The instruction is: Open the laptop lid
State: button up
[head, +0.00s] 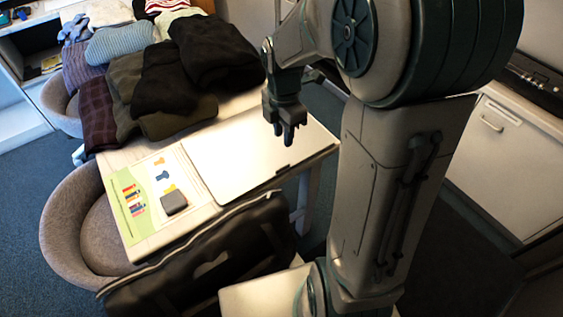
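The laptop (234,154) is a flat, silver-white slab lying on the table, and its lid looks closed. A small dark mark shows on its edge near the right front. My gripper (287,138) points down over the right part of the laptop, near that edge. I cannot tell whether it touches the lid. The fingers are dark and small in this view, and the gap between them is unclear. Nothing shows held in them.
Left of the laptop lie a printed sheet (148,196) and a small dark grey block (174,202). Folded clothes (165,85) are piled behind. A grey chair (66,222) stands at the left, and a black bag (215,262) is in front of the table.

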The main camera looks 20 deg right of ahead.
aim_at(283, 168)
notch_tip(283, 168, down, 12)
jog(key=shift+s+b, duration=0.1)
jog(key=shift+b, duration=0.4)
